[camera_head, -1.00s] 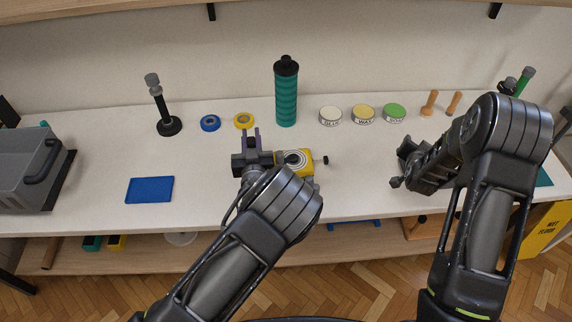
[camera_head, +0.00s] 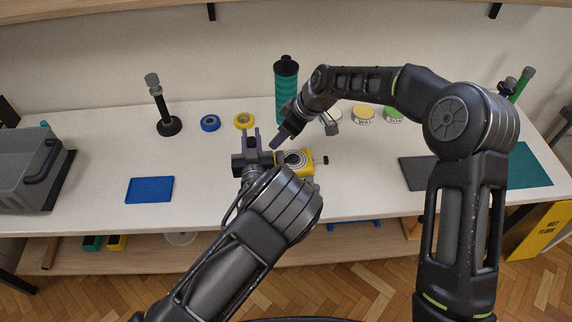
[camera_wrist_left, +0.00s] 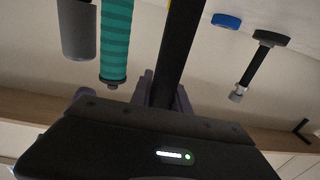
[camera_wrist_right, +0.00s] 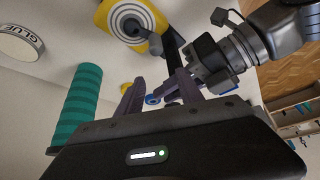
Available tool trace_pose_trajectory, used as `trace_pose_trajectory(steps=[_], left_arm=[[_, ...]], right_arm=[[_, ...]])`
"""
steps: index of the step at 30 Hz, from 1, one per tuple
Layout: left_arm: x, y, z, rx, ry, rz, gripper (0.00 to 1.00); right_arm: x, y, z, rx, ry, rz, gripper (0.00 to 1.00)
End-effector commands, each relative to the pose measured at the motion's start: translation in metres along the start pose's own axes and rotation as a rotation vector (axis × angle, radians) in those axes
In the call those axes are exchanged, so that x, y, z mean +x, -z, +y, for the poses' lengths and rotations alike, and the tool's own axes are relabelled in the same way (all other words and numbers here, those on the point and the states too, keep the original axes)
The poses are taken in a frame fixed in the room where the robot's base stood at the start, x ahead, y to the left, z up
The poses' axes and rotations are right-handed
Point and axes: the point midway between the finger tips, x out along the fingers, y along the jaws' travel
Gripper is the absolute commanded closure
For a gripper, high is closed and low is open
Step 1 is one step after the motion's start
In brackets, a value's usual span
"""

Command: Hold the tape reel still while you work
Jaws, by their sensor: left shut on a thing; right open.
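The tape reel (camera_head: 306,157) is a yellow body with a ringed white disc, lying on the white table in front of the teal bottle. It also shows at the top of the right wrist view (camera_wrist_right: 152,42). My left gripper (camera_head: 252,140) is at its left side, shut on a black bar (camera_wrist_left: 181,50) that appears to be part of the reel. My right gripper (camera_head: 281,140) is open and empty, just above and beside the reel's left end, close to my left gripper. In the right wrist view its fingers (camera_wrist_right: 160,90) have nothing between them.
The teal bottle (camera_head: 286,95) stands just behind the right gripper. Blue (camera_head: 210,123) and yellow (camera_head: 244,120) tape rolls, a black stand (camera_head: 169,126) and labelled tins (camera_head: 363,115) line the back.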

Motion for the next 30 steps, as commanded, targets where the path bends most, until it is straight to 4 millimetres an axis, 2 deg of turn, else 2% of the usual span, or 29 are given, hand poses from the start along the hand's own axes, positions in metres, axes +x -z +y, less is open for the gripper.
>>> trace_pose_trajectory(steps=[1, 11, 17, 30], left_arm=[[-0.003, -0.008, -0.001, 0.003, 0.0, -0.017, 1.0], [-0.003, -0.008, -0.001, 0.003, 0.001, -0.017, 1.0], [-0.003, -0.008, -0.001, 0.003, 0.001, -0.017, 1.0], [-0.003, -0.008, -0.001, 0.003, 0.001, -0.017, 1.0]], right_arm=[[0.0, 0.001, -0.001, -0.009, 0.005, -0.002, 0.56], [0.001, 0.0, -0.002, -0.009, 0.006, -0.002, 0.56], [0.008, -0.004, -0.002, -0.008, 0.007, -0.003, 0.56], [0.055, -0.03, -0.002, -0.006, 0.007, -0.003, 0.56]])
